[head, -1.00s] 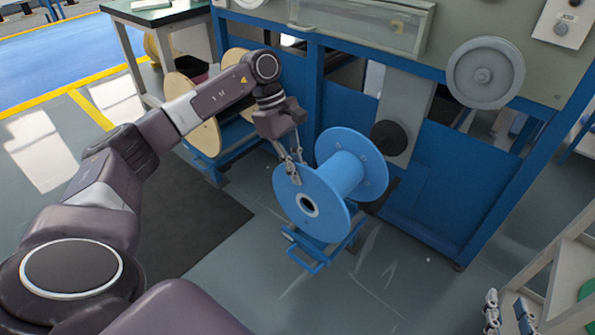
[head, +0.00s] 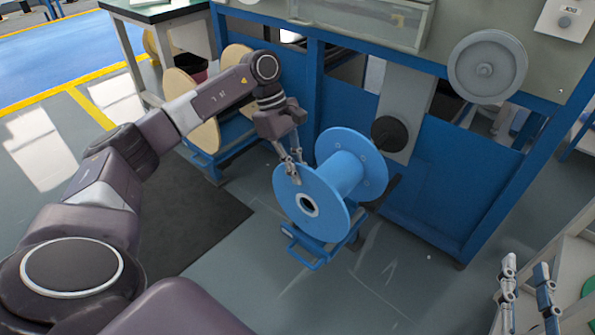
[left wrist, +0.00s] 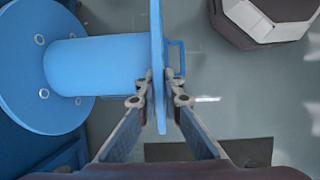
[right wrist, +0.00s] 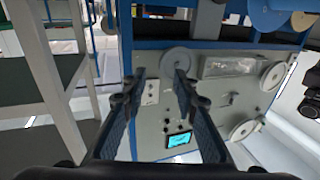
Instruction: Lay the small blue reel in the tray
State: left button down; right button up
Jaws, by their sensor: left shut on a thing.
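A blue reel (head: 338,175) with two round flanges lies on its side, its axle hole facing the front left. It sits at or just over a low blue stand (head: 312,258); I cannot tell whether they touch. My left gripper (head: 294,172) is shut on the rim of the reel's near flange. In the left wrist view the fingers (left wrist: 160,88) pinch the thin flange of the reel (left wrist: 95,65) from both sides. My right gripper (head: 527,268) is open and empty at the lower right, by a pale shelf. I cannot make out a tray.
A blue-framed machine (head: 445,175) with a grey wheel (head: 487,67) stands behind the reel. Wooden reels (head: 193,105) stand at the left by a table. A pale shelf (head: 565,255) is at the right. The floor in front is clear, with a dark mat (head: 190,225).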

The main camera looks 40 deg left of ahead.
aim_at(302, 195)
pick_arm(q)
jog(key=shift+w+f+b, duration=0.1)
jog(key=shift+f+b, duration=0.3)
jog(key=shift+f, duration=0.05)
jog(key=shift+f+b, duration=0.35)
jog(key=shift+f, duration=0.25)
jog(key=shift+f+b, duration=0.4)
jog(key=shift+f, duration=0.3)
pick_arm(e)
jog(key=s+r+t+y, duration=0.1)
jog(key=s+r+t, duration=0.1)
jog(key=r, duration=0.3)
jog(key=s+r+t+y, duration=0.1)
jog(key=r+t, duration=0.3)
jog(key=r, duration=0.2)
jog(key=shift+s+a+r, duration=0.2)
jog(key=shift+s+r, duration=0.1)
jog(key=shift+s, duration=0.1)
pick_arm(q)
jog(key=shift+f, duration=0.25)
pick_arm(e)
jog(key=shift+s+r+t, duration=0.25)
jog(key=shift+t, duration=0.15)
pick_arm(q)
jog(key=shift+f, duration=0.1)
pick_arm(e)
jog(key=shift+s+r, duration=0.2)
